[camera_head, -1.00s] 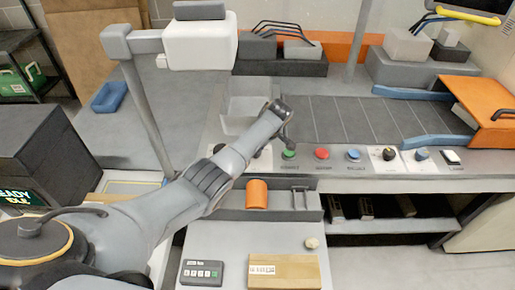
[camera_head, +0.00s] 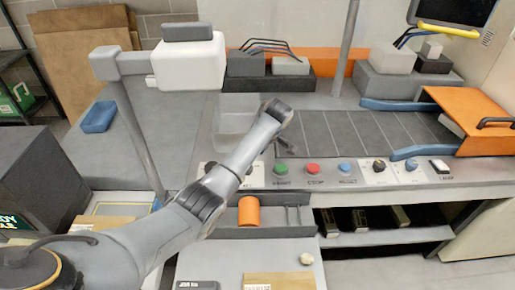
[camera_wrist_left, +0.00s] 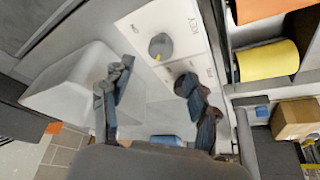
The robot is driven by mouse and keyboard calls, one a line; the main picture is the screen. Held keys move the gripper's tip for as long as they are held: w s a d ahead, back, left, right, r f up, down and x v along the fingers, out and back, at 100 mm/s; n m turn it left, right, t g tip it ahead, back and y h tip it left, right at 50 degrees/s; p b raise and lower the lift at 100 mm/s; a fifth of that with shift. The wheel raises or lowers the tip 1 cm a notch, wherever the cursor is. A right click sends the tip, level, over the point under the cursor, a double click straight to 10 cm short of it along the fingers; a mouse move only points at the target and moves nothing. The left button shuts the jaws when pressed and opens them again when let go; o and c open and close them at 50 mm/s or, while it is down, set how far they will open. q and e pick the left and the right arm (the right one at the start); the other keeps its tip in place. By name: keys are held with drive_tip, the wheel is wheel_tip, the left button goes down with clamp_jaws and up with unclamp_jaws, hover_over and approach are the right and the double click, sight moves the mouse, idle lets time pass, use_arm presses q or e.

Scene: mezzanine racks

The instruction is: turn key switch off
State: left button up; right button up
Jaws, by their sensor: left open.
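A grey round knob (camera_wrist_left: 162,47) with a small yellow mark sits on a white panel (camera_wrist_left: 140,24), with a label that seems to read KEY beside it in the left wrist view. A second dark knob (camera_wrist_left: 181,80) on that panel is partly covered by one finger. My left gripper (camera_wrist_left: 155,73) is open, its fingers spread over the panel near both knobs. Nothing is visibly held, and I cannot tell whether a finger touches a knob. In the head view my left arm reaches over the console and hides most of this panel. My right gripper is not in view.
The console front carries a green button (camera_head: 281,169), a red button (camera_head: 313,170), a blue button (camera_head: 345,168), two more knobs and a white lamp switch (camera_head: 440,166). An orange cylinder (camera_head: 248,210) lies in a grey tray below. A thin post (camera_head: 140,135) stands left of the arm.

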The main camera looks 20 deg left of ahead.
use_arm(q)
drive_tip(key=shift+v, duration=2.3)
